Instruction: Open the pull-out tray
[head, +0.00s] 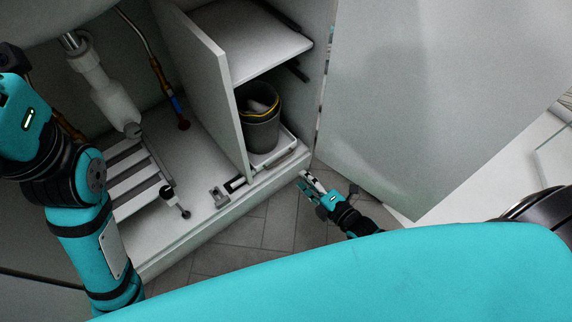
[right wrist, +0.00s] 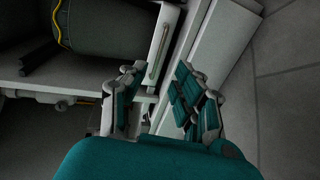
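The pull-out tray (head: 287,149) is a white, low tray at the floor of the cabinet's right compartment, with a dark grey bin (head: 260,130) standing on it. Its front is near the cabinet's front edge. My right gripper (head: 308,182) is just outside the cabinet, in front of the tray's right end. In the right wrist view its two fingers (right wrist: 160,92) are apart, with the tray's white front (right wrist: 163,45) and its slim bar ahead of the gap; I see no clear contact. My left arm is at the left; its fingers are out of frame.
An open cabinet door (head: 425,100) stands to the right of my right gripper. A vertical divider (head: 210,85) and a shelf (head: 250,42) bound the compartment. A slatted rack (head: 135,180) and pipes (head: 105,95) fill the left side. Tiled floor (head: 262,232) in front is clear.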

